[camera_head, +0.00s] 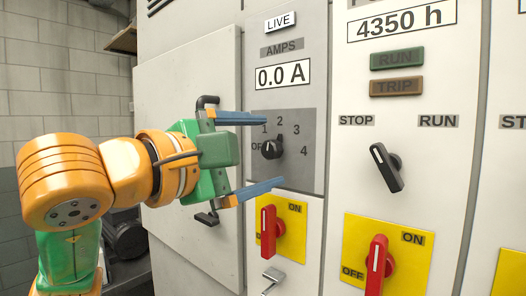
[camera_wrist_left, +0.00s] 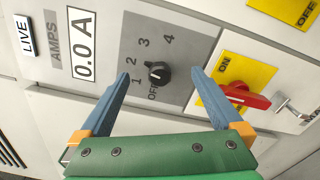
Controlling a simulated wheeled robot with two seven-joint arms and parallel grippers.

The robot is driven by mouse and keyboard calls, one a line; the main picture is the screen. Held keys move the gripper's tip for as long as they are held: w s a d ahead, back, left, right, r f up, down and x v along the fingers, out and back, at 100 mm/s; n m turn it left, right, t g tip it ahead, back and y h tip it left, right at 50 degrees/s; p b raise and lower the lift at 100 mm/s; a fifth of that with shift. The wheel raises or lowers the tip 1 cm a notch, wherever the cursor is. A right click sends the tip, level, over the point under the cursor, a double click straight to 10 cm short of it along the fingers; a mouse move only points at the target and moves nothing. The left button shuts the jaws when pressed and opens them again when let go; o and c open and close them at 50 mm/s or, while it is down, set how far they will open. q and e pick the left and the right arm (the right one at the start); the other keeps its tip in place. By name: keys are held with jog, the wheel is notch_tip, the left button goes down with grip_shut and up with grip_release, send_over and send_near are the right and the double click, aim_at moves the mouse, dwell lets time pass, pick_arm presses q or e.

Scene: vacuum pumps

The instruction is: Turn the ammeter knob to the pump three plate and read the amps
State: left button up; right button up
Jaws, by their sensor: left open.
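The black ammeter knob (camera_head: 272,149) sits on a grey plate (camera_head: 311,172) marked OFF, 1, 2, 3 and 4. Its small white mark lies on its upper left side, toward the OFF and 1 end; I cannot tell exactly which label it meets. The AMPS display (camera_head: 282,75) above reads 0.0 A. My left gripper (camera_head: 268,150) is open, with one blue finger above the knob and one below. In the left wrist view the knob (camera_wrist_left: 157,74) shows between the fingertips, clear of both. My right gripper is not in view.
Below the plate is a red switch (camera_head: 268,230) on a yellow ON/OFF panel, close to the lower finger, with a metal handle (camera_head: 272,279) under it. To the right are a black STOP/RUN switch (camera_head: 386,167) and another red switch (camera_head: 377,262).

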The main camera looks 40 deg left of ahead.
pick_arm(q)
jog(key=shift+s, duration=0.6)
